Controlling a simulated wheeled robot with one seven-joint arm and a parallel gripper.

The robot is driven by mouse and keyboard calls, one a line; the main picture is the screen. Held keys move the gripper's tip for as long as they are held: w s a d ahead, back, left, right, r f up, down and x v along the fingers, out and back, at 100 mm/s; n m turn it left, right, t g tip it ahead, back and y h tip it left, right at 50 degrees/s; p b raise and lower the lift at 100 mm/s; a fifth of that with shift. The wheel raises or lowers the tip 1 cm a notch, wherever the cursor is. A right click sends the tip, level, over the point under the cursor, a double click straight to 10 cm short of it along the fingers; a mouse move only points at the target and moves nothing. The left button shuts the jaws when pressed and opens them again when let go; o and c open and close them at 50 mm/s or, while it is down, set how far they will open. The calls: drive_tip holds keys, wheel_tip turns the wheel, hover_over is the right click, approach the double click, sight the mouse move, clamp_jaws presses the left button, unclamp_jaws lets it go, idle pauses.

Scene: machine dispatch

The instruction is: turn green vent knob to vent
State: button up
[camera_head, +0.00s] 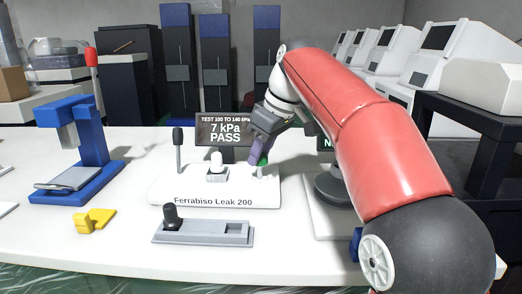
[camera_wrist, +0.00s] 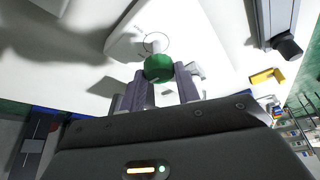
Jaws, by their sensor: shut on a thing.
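The green vent knob (camera_wrist: 159,68) sits between the fingertips of my gripper (camera_wrist: 160,80) in the wrist view. In the head view only a bit of the green knob (camera_head: 263,160) shows at the tip of my gripper (camera_head: 260,152), at the right end of the white Ferrabiso Leak 200 tester (camera_head: 215,188). My gripper is shut on the knob. The tester's screen (camera_head: 225,131) reads 7 kPa PASS, with a test line of 100 to 140 kPa. The knob's pointer and markings are too small or hidden to read.
A dark lever (camera_head: 178,150) and a white part (camera_head: 216,165) stand on the tester. A grey fixture (camera_head: 203,233) with a black knob lies in front. A blue press (camera_head: 85,150) and a yellow block (camera_head: 94,219) are at left. Another machine is partly hidden behind my arm.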

drive_tip(key=shift+n, duration=0.4)
drive_tip(key=o, duration=1)
drive_tip(key=shift+v, duration=3.9)
drive_tip(key=shift+w, duration=0.15)
